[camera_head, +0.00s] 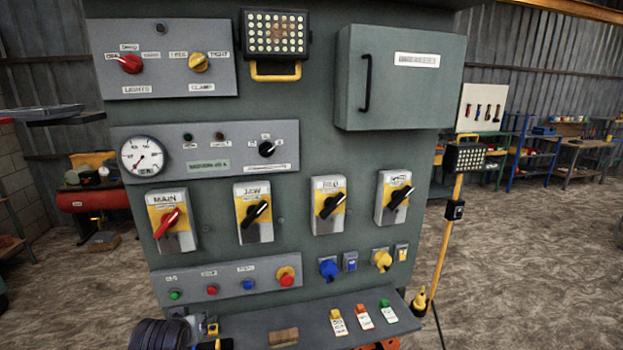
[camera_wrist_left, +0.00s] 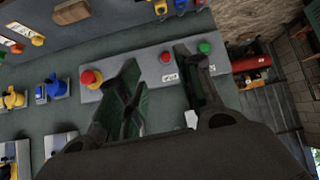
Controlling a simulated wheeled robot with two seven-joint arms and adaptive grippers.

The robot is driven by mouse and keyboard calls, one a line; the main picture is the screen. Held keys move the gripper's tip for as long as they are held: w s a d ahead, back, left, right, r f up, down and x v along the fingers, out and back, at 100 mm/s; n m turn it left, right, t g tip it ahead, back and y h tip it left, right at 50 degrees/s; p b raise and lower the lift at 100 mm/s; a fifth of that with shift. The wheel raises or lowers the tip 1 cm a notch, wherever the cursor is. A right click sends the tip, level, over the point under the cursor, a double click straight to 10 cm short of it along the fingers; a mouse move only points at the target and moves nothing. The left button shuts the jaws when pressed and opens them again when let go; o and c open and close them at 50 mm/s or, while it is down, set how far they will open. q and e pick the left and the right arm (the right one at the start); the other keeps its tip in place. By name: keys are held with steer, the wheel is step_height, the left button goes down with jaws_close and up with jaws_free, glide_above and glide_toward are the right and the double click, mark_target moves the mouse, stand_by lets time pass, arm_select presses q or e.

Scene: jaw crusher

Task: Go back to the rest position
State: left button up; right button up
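My left gripper (camera_head: 165,334) shows as a dark, ribbed shape at the bottom left of the head view, in front of the panel's lower edge. Its fingertips are hard to make out there. In the left wrist view the gripper (camera_wrist_left: 157,66) has its two dark fingers apart, with nothing held between them. Beyond the fingers is the grey button strip (camera_head: 225,287) with a green button (camera_wrist_left: 204,47), a red button (camera_wrist_left: 165,57) and a red mushroom button on a yellow base (camera_wrist_left: 90,78). I cannot see my right gripper.
The green control panel (camera_head: 300,155) fills the middle, with a red main switch (camera_head: 168,222) and several black rotary switches. A shelf (camera_head: 310,325) with tags and a brown block (camera_head: 284,338) juts out below. A yellow lamp stand (camera_head: 447,235) is at right. Open floor (camera_head: 530,240) lies beyond.

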arm_select(q)
steer(key=s+d+f+m+g+h, duration=0.1)
steer(key=s+d+f+m+g, duration=0.25)
steer(key=s+f, duration=0.5)
steer(key=s+d+f+m+g+h, duration=0.2)
steer(key=s+d+f, duration=0.25)
steer(key=s, duration=0.75)
steer(key=s+a+f+g+b, duration=0.1)
steer(key=s+f, duration=0.2)
steer(key=f, duration=3.2)
steer(key=s+a+f, duration=0.2)
steer(key=s+f, duration=0.8)
steer(key=s, duration=0.1)
steer(key=s+a+f+g+b, duration=0.1)
steer(key=s+a+f, duration=0.1)
steer(key=s+f, duration=0.8)
steer(key=shift+s+y, duration=0.3)
steer(key=shift+s, duration=0.2)
